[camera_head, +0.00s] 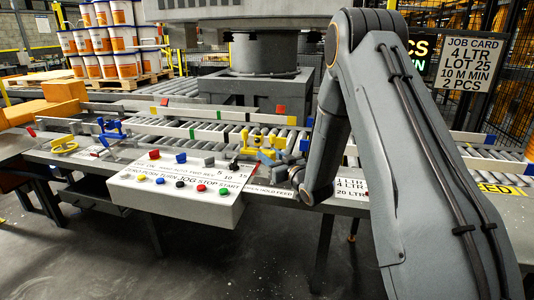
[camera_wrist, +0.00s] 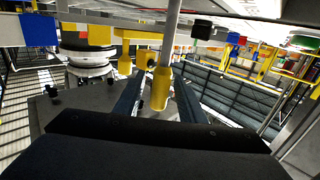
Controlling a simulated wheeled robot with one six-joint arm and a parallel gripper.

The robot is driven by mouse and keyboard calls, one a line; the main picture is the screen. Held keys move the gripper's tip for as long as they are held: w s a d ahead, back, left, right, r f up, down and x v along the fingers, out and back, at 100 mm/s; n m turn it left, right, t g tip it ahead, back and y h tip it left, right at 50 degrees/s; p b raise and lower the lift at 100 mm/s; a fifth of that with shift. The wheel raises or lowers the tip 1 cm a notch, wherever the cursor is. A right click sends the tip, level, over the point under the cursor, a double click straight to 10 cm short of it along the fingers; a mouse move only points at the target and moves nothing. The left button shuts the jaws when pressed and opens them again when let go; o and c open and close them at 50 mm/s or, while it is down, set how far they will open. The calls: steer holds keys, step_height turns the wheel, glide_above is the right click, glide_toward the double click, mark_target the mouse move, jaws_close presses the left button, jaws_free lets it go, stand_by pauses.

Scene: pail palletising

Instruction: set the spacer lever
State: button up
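A yellow lever-like fitting (camera_head: 250,138) stands at the conveyor's near rail, behind the control panel (camera_head: 180,187). My gripper (camera_head: 268,158) is low beside it, partly hidden by my own arm. In the wrist view a yellow cylindrical grip (camera_wrist: 161,88) on a grey rod (camera_wrist: 172,30) stands between the two dark fingers of my gripper (camera_wrist: 160,80). The fingers look open, with a gap on each side of the yellow grip. I cannot tell from the labels which lever is the spacer lever.
The roller conveyor (camera_head: 480,153) runs across behind the panel. Blue (camera_head: 110,132) and yellow (camera_head: 64,145) fittings stand at its left. A job card (camera_head: 468,64) reads 4 LTR, LOT 25, 10 M MIN, 2 PCS. Stacked pails (camera_head: 125,65) stand at the back left.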

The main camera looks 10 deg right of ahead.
steer(key=shift+x, duration=1)
steer(key=shift+c, duration=0.2)
